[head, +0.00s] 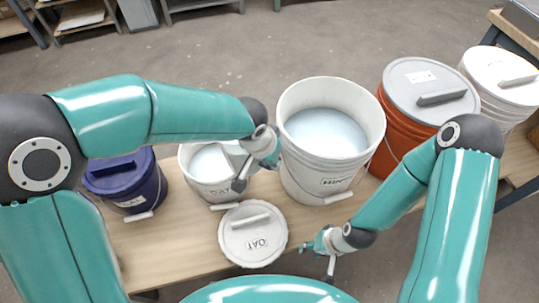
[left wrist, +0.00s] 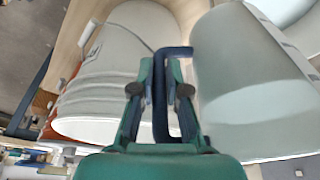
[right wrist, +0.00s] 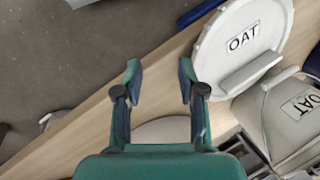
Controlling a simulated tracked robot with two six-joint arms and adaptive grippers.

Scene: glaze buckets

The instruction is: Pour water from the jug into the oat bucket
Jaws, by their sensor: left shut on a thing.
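The white oat bucket (head: 195,183) stands open on the bench in the head view, with pale liquid inside. My left gripper (head: 247,172) is at its right side, beside the large white bucket. In the left wrist view my left gripper (left wrist: 160,85) is shut on the dark blue handle of the grey jug (left wrist: 245,85). In the head view the jug (head: 234,153) is largely hidden by my arm, at the oat bucket's right rim; its contents and exact tilt cannot be told. My right gripper (head: 325,250) is open and empty near the bench's front edge; it also shows in the right wrist view (right wrist: 160,75).
The oat lid (head: 252,240) lies on the bench (head: 165,250) before the buckets. The large open white bucket (head: 315,175) holds pale liquid. A lidded blue bucket (head: 125,185) stands left; a lidded orange bucket (head: 397,125) and another white one (head: 500,75) stand right.

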